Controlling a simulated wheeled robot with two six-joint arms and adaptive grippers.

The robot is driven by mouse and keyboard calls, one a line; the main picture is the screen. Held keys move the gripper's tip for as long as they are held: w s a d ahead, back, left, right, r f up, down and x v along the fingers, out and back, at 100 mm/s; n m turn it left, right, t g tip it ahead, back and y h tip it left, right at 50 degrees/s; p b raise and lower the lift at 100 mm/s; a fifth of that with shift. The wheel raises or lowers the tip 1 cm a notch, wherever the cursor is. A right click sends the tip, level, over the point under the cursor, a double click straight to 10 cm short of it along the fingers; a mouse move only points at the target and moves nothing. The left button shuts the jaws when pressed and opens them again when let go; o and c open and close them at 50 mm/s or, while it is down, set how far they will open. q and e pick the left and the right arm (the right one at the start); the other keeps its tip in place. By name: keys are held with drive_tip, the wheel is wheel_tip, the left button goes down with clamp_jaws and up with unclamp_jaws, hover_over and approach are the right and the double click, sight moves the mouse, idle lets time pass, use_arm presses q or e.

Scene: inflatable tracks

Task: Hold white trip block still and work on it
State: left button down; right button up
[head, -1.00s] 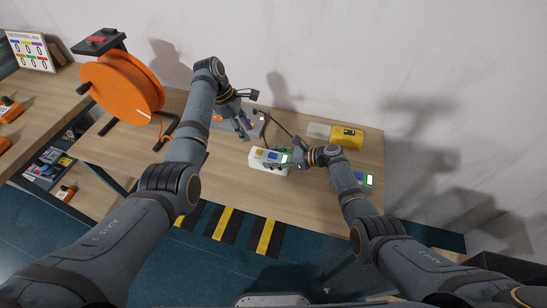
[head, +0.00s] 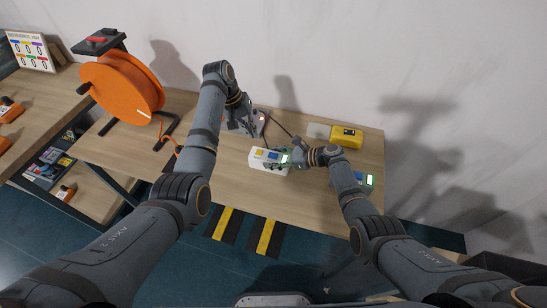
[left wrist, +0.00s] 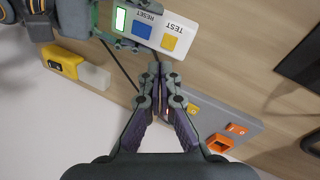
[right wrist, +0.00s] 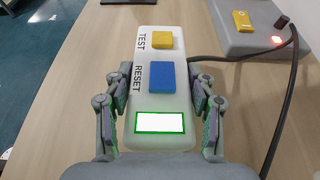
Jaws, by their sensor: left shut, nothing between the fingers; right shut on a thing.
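The white trip block (head: 257,163) lies on the wooden bench. In the right wrist view the block (right wrist: 157,110) shows a yellow TEST button (right wrist: 162,39), a blue RESET button (right wrist: 162,76) and a lit white display with a green frame (right wrist: 160,123). My right gripper (right wrist: 161,82) is shut on the block, one finger on each long side. My left gripper (head: 243,127) is shut and empty, above the grey panel behind the block. In the left wrist view its fingertips (left wrist: 156,72) are together, just apart from the block (left wrist: 165,32) in the picture.
The grey panel (left wrist: 245,122) carries orange parts and a lit red lamp (right wrist: 276,39). A black cable (right wrist: 282,95) runs from it past the block. A yellow device (head: 346,137) lies at the back right. An orange cable reel (head: 122,88) stands at the left.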

sight(261, 151)
use_arm(q)
drive_tip(key=m, duration=0.5)
drive_tip(key=d+m, duration=0.1)
drive_tip(key=m, duration=0.9)
drive_tip(key=shift+s+d+m+t, duration=0.25)
drive_tip(key=shift+d+m+t, duration=0.1)
drive_tip(key=shift+m+t, duration=0.05)
drive_tip(key=shift+f, duration=3.25)
drive_tip(key=shift+f, duration=0.9)
drive_tip(key=shift+r, duration=2.55)
